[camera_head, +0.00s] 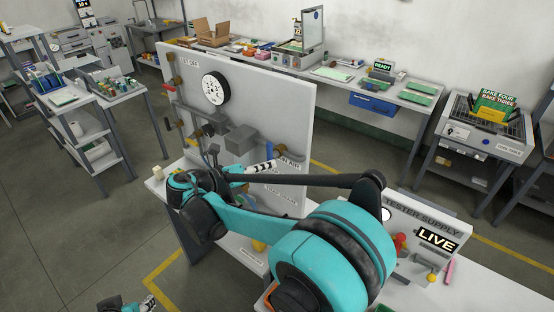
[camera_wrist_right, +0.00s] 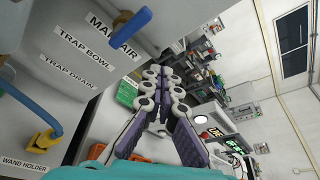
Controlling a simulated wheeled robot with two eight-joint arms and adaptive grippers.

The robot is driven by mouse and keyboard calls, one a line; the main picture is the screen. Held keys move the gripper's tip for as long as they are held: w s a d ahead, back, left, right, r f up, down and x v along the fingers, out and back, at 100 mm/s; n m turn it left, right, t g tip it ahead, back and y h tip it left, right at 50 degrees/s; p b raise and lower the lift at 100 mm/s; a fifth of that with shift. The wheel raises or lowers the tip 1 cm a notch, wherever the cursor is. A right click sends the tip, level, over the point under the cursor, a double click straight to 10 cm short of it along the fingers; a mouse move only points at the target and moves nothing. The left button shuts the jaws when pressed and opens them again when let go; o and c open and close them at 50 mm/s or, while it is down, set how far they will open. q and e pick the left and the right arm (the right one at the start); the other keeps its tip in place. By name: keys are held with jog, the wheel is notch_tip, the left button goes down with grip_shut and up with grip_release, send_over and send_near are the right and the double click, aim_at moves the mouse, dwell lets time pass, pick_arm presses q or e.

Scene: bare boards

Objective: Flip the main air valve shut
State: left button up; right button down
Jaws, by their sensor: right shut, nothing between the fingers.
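The grey panel (camera_head: 275,100) carries a round gauge, pipes and labels. The main air valve (camera_wrist_right: 132,26) shows at the top of the right wrist view as a blue lever beside the MAIN AIR label (camera_wrist_right: 112,37). My right gripper (camera_wrist_right: 165,76) is shut and empty, apart from the lever and pointing past the panel's face. In the head view my right gripper (camera_head: 262,167) is in front of the panel's lower right, near the labels; my arm hides part of the area. My left gripper (camera_head: 148,302) only just shows at the bottom edge, its jaws unclear.
A red handle (camera_head: 169,88) is on the panel's left side. A yellow fitting (camera_wrist_right: 45,138) sits by the WAND HOLDER label. The tester supply box (camera_head: 425,225) reads LIVE, right of my right arm. A long bench (camera_head: 340,75) stands behind; floor is open at left.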

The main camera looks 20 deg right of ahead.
pick_arm(q)
jog(key=shift+w+a, duration=0.1)
jog(key=shift+w, duration=0.25)
pick_arm(e)
jog(key=a, duration=0.5)
jog(key=shift+s+a+f, duration=0.15)
jog(key=shift+s, duration=0.05)
pick_arm(q)
jog(key=shift+s+r, duration=0.1)
jog(key=shift+s, duration=0.05)
pick_arm(e)
jog(key=shift+s, duration=0.15)
